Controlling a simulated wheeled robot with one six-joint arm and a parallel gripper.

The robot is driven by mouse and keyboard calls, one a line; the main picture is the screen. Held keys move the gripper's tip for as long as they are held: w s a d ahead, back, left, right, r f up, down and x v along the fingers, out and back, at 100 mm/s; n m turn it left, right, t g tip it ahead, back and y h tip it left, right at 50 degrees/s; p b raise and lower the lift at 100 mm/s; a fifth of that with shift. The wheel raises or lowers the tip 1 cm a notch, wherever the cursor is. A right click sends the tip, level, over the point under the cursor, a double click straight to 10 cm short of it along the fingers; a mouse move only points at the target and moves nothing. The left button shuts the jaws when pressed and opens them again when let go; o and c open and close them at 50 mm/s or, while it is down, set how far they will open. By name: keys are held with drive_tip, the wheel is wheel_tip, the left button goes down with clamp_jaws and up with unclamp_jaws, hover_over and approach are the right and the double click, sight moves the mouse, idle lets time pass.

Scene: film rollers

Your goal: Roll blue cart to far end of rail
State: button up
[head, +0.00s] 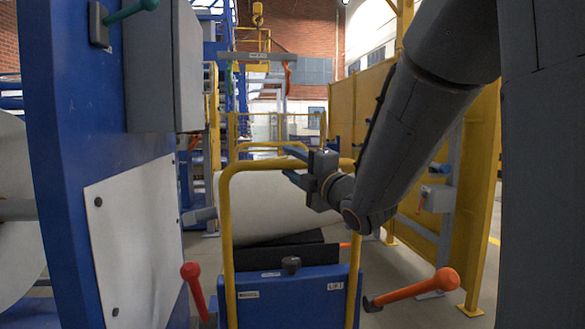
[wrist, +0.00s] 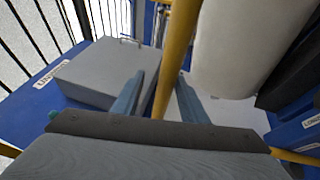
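The blue cart (head: 275,296) stands ahead of me at the bottom middle of the head view. Its yellow tube handle (head: 227,240) rises in front of a large white roll (head: 265,205). My gripper (head: 290,162) points left at the handle's top bar, its two blue fingers apart above and below it. In the wrist view, the fingers of my gripper (wrist: 160,76) are spread with a yellow bar (wrist: 173,50) running between them and gaps visible; I cannot tell whether they touch it. The white roll (wrist: 240,45) is at the upper right. The rail is hidden.
A red-knobbed lever (head: 194,288) and an orange lever (head: 420,290) flank the cart. A blue machine frame (head: 85,130) with a grey box (head: 165,65) stands close on the left. Yellow panels (head: 365,100) line the right. Grey floor shows at right.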

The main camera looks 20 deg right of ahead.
drive_tip(key=shift+f, duration=0.15)
drive_tip(key=shift+s+f, duration=0.1)
drive_tip(key=shift+s+d, duration=0.1)
drive_tip(key=shift+s, duration=0.15)
drive_tip(key=p+v, duration=0.1)
drive_tip(key=v, duration=0.6)
